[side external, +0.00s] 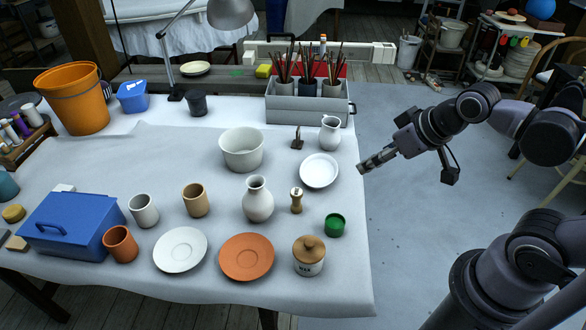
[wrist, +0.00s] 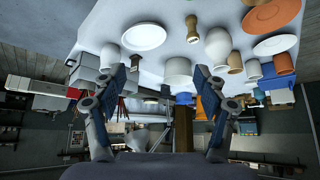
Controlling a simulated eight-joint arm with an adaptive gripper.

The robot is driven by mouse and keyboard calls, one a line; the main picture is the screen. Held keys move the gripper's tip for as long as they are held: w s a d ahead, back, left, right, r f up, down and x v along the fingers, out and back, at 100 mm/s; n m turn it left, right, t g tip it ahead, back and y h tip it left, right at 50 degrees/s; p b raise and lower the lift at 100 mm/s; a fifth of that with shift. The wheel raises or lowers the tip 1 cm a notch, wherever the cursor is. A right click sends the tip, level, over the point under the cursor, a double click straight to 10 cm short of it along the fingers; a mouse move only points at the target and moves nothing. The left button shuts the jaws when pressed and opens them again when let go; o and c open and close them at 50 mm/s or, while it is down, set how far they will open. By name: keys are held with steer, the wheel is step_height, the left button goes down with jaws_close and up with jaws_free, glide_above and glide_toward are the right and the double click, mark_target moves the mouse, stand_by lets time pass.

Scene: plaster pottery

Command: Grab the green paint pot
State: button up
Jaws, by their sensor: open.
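The green paint pot (side external: 335,226) stands upright near the table's right edge in the side view. I cannot see the green pot in the wrist view, where the table appears upside down.
A white plate (side external: 319,171) and a small jug (side external: 331,133) lie behind the pot. A white vase (side external: 257,199) and an orange plate (side external: 247,257) are to its left. A grey box with brushes (side external: 308,108) stands at the back.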

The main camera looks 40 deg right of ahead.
steer(key=n+g, duration=0.4)
steer(key=n, duration=0.5)
glide_above(335, 222)
steer(key=s, duration=0.2)
step_height(335, 222, down, 4)
steer(key=a+f+n+g+h, duration=0.2)
steer(key=a+f+n+g, duration=0.15)
steer(key=f+n, duration=0.35)
steer(key=shift+w+d+f, duration=0.1)
steer(key=shift+d+f, duration=0.2)
steer(key=shift+f, duration=1.3)
steer(key=shift+w+d+f, duration=0.15)
steer(key=shift+d+f, duration=0.2)
steer(key=shift+f, duration=1.3)
steer(key=shift+w+d+f, duration=0.1)
steer(key=shift+d+f, duration=0.2)
steer(key=shift+f, duration=1.3)
steer(key=c, duration=1.2)
